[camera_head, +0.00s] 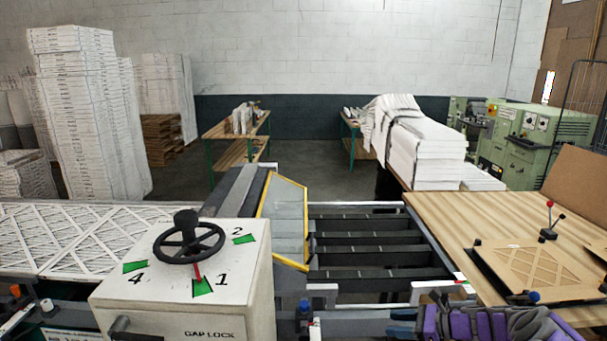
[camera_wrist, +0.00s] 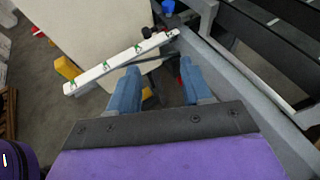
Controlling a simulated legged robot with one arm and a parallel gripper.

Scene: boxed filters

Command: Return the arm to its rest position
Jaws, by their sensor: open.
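My gripper (camera_wrist: 160,78) shows in the wrist view with two blue fingers spread apart and nothing between them. In the head view my purple arm (camera_head: 490,322) lies low along the bottom right edge, and the blue fingers of my gripper (camera_head: 402,322) point left from it. They are in front of the roller frame and right of the white control box (camera_head: 180,285). The box carries a black handwheel (camera_head: 189,245), with the red pointer directed at the green arrow by the 1. The lower part of my arm is cut off by the picture edge.
A conveyor with dark rollers (camera_head: 375,246) runs behind my gripper. A wooden table (camera_head: 475,235) with a framed filter (camera_head: 535,268) stands at the right. White filters (camera_head: 75,235) lie at the left. Tall stacks (camera_head: 85,120) stand behind. Open floor (camera_head: 310,165) shows at the back.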

